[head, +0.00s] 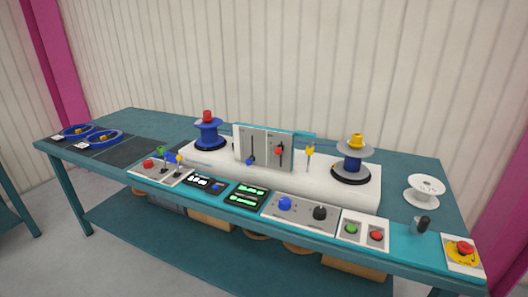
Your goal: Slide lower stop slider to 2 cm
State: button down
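An upright grey panel (241,140) stands on the white machine base in the middle of the bench and carries two vertical sliders. The left slider has a blue knob (250,162) near the bottom of its dark slot. The right slider has a red knob (278,151) around the middle of its slot. The labels and scale marks are too small to read, so I cannot tell which one is the lower stop slider. My gripper is not in this view.
A blue reel (209,135) stands left of the panel and a grey reel (352,160) right of it. A yellow-topped part (309,151) stands just right of the panel. Control boxes with knobs (285,203), levers (165,169) and buttons (351,229) line the front edge.

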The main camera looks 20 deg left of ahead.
aim_at(249, 162)
jog(key=k, duration=0.5)
jog(key=u, duration=0.3)
jog(key=i, duration=0.5)
jog(key=u, duration=0.85)
